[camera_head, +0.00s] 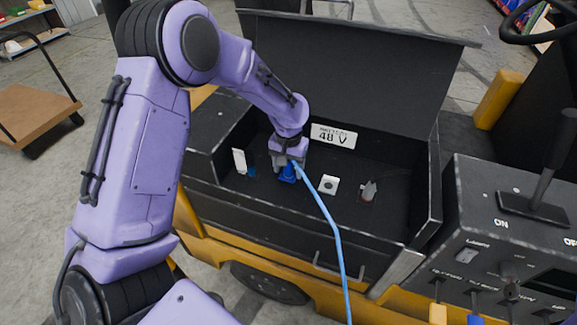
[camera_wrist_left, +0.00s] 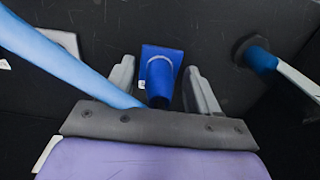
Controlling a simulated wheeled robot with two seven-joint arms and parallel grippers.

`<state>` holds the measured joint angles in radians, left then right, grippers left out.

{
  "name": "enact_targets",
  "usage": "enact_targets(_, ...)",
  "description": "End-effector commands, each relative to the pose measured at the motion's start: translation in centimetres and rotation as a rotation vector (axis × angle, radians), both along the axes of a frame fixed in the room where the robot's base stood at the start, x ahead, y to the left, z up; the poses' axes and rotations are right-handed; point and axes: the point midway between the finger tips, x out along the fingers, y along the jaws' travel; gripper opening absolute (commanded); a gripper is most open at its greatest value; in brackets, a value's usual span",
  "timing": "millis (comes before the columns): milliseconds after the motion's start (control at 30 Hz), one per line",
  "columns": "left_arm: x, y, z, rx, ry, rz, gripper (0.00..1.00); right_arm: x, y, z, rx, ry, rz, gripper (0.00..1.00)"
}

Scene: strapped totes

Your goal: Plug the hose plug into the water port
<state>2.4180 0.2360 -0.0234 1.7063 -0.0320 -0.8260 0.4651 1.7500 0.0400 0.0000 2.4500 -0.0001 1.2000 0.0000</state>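My left gripper (camera_head: 289,160) points down into the open black compartment. The plug also shows just below the fingers in the head view (camera_head: 288,174). A light-blue hose (camera_head: 325,218) runs from the gripper over the compartment's front edge, and crosses the left of the wrist view (camera_wrist_left: 65,62). A blue fitting with a dark round base (camera_wrist_left: 258,57) and a white flap, apparently the water port, is apart from the plug. My right gripper is out of view.
A white square socket (camera_head: 329,185) and a small grey-and-red fitting (camera_head: 369,190) are right of the plug. The raised black lid (camera_head: 355,60) stands behind, near a "48 V" label (camera_head: 333,135). A control panel (camera_head: 500,225) is at right.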

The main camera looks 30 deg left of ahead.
Motion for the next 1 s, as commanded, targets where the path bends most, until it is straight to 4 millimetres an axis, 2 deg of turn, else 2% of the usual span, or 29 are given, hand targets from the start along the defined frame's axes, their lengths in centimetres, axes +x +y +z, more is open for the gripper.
enact_targets(267, 0.1, 0.0, 0.4, 0.000, -0.002, 0.000, 0.61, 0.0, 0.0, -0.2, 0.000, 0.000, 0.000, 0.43)
enact_targets(367, 0.1, 0.0, 1.7, 0.000, -0.005, 0.001, 0.61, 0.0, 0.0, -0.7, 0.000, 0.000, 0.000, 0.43)
enact_targets(700, 0.1, 0.0, 8.7, 0.001, -0.004, 0.000, 0.61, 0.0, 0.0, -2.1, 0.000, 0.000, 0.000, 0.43)
enact_targets(833, 0.0, 0.0, 10.1, 0.000, -0.002, 0.000, 0.61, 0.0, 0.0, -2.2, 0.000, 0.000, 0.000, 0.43)
enact_targets(1000, 0.0, 0.0, 10.6, 0.000, 0.000, 0.000, 0.61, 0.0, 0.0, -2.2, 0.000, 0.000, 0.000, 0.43)
